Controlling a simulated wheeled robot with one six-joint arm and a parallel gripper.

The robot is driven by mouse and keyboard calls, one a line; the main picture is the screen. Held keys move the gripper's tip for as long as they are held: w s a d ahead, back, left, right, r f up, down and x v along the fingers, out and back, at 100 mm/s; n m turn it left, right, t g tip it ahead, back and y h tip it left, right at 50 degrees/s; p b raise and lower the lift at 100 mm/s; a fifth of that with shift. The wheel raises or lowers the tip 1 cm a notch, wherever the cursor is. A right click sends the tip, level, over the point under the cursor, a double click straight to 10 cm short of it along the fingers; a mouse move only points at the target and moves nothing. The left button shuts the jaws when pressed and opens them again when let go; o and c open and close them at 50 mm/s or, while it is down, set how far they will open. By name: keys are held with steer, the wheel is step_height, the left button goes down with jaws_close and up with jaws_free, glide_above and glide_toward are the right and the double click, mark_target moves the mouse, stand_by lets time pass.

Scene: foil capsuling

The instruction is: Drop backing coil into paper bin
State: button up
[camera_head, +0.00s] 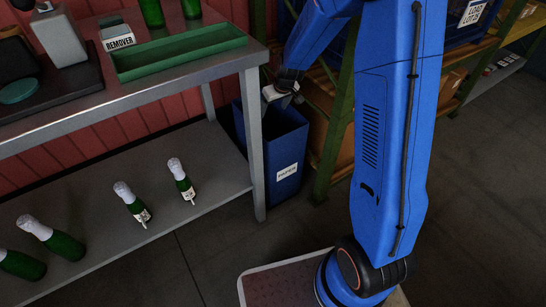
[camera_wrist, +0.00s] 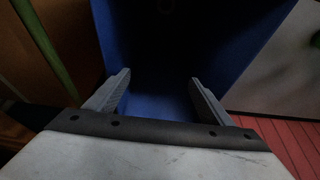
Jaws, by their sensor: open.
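The blue paper bin (camera_head: 276,148), with a white label reading PAPER, stands on the floor just right of the workbench leg. My gripper (camera_head: 280,92) is above the bin's open top. In the wrist view my gripper (camera_wrist: 158,82) has its two grey fingers wide apart with nothing between them. It points down into the bin, whose blue inner wall (camera_wrist: 238,45) shows. The bin's inside is very dark, and no backing coil can be made out in either view.
The metal workbench (camera_head: 190,72) stands left of the bin, with a green tray (camera_head: 180,58) and a REMOVER box (camera_head: 118,38) on it. A green rack post (camera_head: 341,110) and cardboard boxes are close on the bin's right.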

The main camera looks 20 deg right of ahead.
steer(key=v, duration=1.7)
steer(key=shift+s+d, duration=0.1)
